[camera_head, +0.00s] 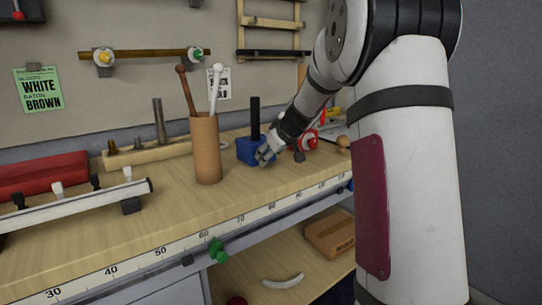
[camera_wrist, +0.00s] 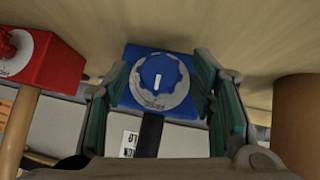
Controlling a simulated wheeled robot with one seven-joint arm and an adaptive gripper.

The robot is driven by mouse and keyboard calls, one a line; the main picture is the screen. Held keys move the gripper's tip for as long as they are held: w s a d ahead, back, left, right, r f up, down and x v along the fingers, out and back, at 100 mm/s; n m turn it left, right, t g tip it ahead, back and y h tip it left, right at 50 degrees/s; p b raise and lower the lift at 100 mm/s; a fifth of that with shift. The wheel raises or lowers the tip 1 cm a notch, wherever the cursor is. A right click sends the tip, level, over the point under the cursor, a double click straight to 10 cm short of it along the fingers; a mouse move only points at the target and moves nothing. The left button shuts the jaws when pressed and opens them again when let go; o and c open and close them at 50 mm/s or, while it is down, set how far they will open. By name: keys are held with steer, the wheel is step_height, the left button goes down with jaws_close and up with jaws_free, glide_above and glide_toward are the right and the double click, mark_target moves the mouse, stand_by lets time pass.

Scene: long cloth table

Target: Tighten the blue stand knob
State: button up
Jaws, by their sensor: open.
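The blue stand (camera_head: 250,151) is a small block with a dark upright post, on the wooden bench behind and right of the brown cup. My gripper (camera_head: 265,157) is at its front face. In the wrist view the blue knob (camera_wrist: 158,77) has a white pointer line and sits on a grey dial plate on the blue stand (camera_wrist: 132,61). My gripper (camera_wrist: 160,98) is open, with one green-padded finger on each side of the knob. I cannot tell whether either finger touches it. The knob is hidden in the head view.
The brown cup (camera_head: 206,150) holding two sticks stands left of the stand; its side shows in the wrist view (camera_wrist: 297,110). A red block with a knob (camera_wrist: 47,62) stands on the other side. A green knob (camera_head: 218,250) juts from the bench front. The front bench strip is clear.

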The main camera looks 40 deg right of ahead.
steer(key=shift+w, duration=0.1)
steer(key=c, duration=1.1)
steer(key=shift+c, duration=0.2)
